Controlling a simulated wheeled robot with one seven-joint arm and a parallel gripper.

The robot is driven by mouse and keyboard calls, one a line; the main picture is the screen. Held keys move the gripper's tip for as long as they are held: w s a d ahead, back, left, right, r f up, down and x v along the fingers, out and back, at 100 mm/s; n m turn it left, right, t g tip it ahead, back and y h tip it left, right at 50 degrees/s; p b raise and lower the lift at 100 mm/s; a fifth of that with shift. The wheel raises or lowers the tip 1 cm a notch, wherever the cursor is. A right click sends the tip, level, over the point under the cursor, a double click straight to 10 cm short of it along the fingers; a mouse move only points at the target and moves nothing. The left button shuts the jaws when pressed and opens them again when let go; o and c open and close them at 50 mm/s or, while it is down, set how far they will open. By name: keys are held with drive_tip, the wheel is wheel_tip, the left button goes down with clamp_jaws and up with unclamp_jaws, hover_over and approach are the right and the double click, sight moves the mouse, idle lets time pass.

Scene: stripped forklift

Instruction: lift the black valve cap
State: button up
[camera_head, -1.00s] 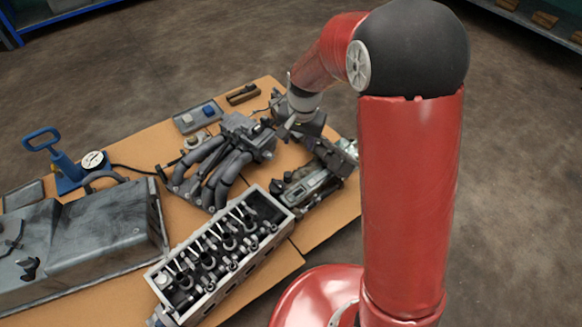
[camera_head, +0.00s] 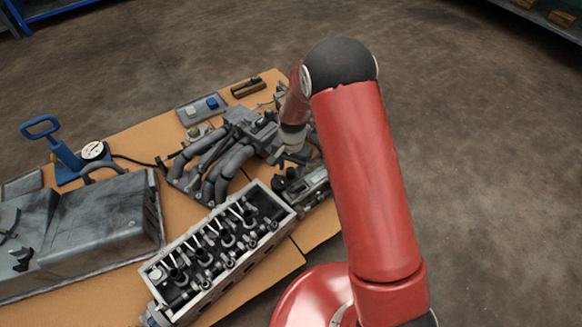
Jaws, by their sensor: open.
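A small dark round piece (camera_head: 279,184), perhaps the black valve cap, shows at the left end of the grey valve cover (camera_head: 312,184). It is too small to be sure of. My gripper (camera_head: 285,157) is open, just above and behind this end of the cover in the picture. Its fingers are small and partly blend with the grey parts behind them. I cannot tell whether they touch anything. My arm hides the right end of the cover.
The cylinder head (camera_head: 222,249) stands in front, and the intake manifold (camera_head: 222,160) is close on the left. A large grey oil pan (camera_head: 100,222), a blue hand pump (camera_head: 62,155) and a small tray (camera_head: 201,108) lie farther left. Bare orange tabletop shows between them.

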sight(291, 170)
clamp_jaws()
idle(0.3)
drive_tip(key=shift+r+p, duration=0.55)
drive_tip(key=shift+r, duration=0.3)
drive_tip(key=shift+f, duration=0.1)
unclamp_jaws()
wheel_tip(291, 170, up, 8)
drive_tip(key=p, duration=0.1)
